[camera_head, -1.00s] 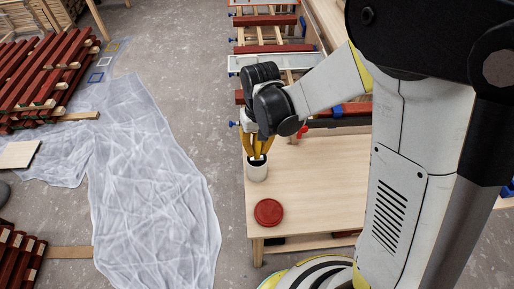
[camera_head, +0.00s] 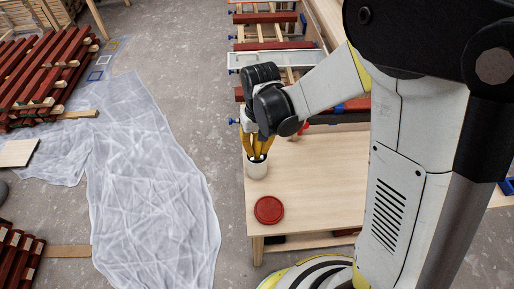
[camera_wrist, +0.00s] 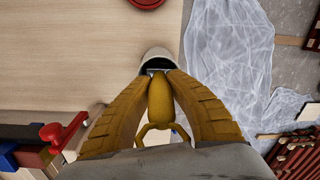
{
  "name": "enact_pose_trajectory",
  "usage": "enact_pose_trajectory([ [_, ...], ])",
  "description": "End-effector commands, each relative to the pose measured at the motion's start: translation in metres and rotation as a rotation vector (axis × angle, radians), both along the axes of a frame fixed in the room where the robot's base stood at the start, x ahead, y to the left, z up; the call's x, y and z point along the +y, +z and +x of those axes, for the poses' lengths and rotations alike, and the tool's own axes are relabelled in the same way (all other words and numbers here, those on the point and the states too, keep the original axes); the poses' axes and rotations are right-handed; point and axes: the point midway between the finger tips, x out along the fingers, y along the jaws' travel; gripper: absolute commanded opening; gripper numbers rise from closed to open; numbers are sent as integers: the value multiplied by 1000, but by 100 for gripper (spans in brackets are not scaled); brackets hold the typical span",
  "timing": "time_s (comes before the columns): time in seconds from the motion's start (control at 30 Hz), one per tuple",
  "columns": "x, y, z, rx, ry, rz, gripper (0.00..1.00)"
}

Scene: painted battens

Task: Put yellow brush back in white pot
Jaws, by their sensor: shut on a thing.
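My gripper (camera_head: 258,146) points down over the white pot (camera_head: 256,171), which stands near the left edge of the wooden table. In the wrist view its yellow ridged fingers (camera_wrist: 160,90) are closed on the yellow brush (camera_wrist: 160,102). The brush lies between them with its far end at the mouth of the white pot (camera_wrist: 157,53). The lower part of the brush is hidden in or behind the pot rim, and I cannot tell how deep it reaches. The pot stands upright.
A round red lid-like disc (camera_head: 269,210) lies on the table (camera_head: 320,190) in front of the pot. A red clamp handle (camera_wrist: 65,131) shows at lower left in the wrist view. Plastic sheeting (camera_head: 150,190) covers the floor left of the table. The table's middle is clear.

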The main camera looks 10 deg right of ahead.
Motion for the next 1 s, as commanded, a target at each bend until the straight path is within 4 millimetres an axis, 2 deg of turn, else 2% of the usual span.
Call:
enact_pose_trajectory([
  [0.03,0,-2,0,0,0,0,0],
  [0.07,0,-1,0,0,0,0,27],
  [0.1,0,-1,0,0,0,0,39],
  [0.13,0,-1,0,0,0,0,41],
  [0.4,0,0,0,0,0,0,41],
  [0.53,0,10,0,0,0,0,41],
  [1.0,-3,104,2,0,0,0,41],
])
